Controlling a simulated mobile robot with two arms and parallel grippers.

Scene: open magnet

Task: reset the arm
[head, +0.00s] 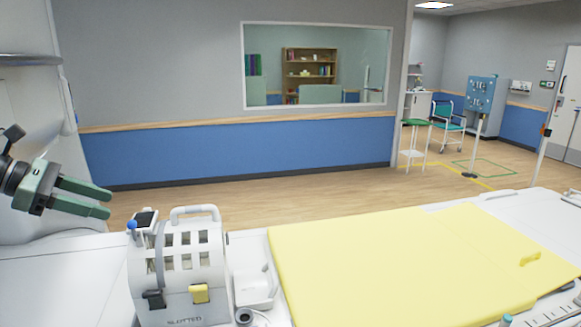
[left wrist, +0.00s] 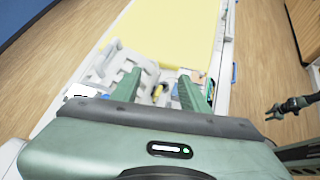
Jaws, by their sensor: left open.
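My left gripper (head: 108,203) is at the left of the head view, in the air above and left of the white slotted coil (head: 185,262). Its two green fingers are apart with nothing between them. In the left wrist view the open fingers (left wrist: 158,80) point toward the white bed end and the yellow pad. What seems to be my right gripper (left wrist: 275,112) shows small and dark at the right edge of that view, over the floor. It is too small to tell whether it is open, and the head view does not show it.
The yellow pad (head: 390,260) lies on the white bed, with a small white tray (head: 254,287) beside the coil. A large white machine housing (head: 25,170) stands at the far left. Wooden floor (head: 300,190) beyond the bed is clear. A trolley and a green chair (head: 448,115) stand far right.

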